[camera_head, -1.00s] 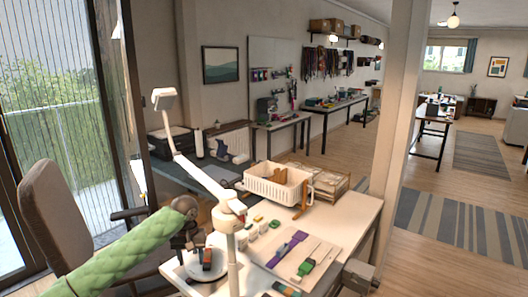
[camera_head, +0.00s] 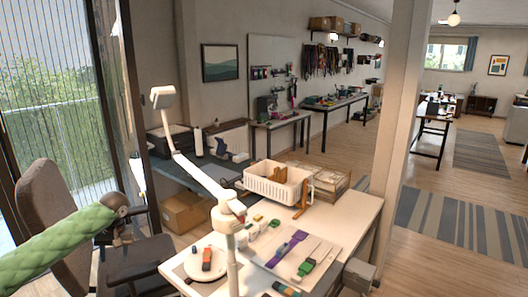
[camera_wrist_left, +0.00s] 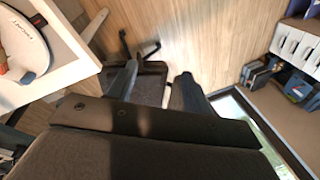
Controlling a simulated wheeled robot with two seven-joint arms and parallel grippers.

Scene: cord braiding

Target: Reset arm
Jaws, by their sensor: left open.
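My left gripper (camera_head: 121,236) is at the end of the green-sleeved arm, in front of the office chair and left of the worktable (camera_head: 345,222). In the left wrist view its two dark fingers (camera_wrist_left: 156,88) are spread apart with nothing between them. A round white disc (camera_head: 194,268) lies on the near left corner of the table, with a small orange and dark piece (camera_head: 207,259) on it. The disc also shows at the upper left of the wrist view (camera_wrist_left: 38,60), apart from the fingers. My right gripper is not in view.
The office chair (camera_head: 45,200) stands by the glass door, close to my left arm. A white lamp (camera_head: 190,172) rises over the table. A white basket (camera_head: 270,190), purple and green cords (camera_head: 290,248) and small coloured pieces occupy the tabletop. A pillar (camera_head: 405,110) stands behind its right end.

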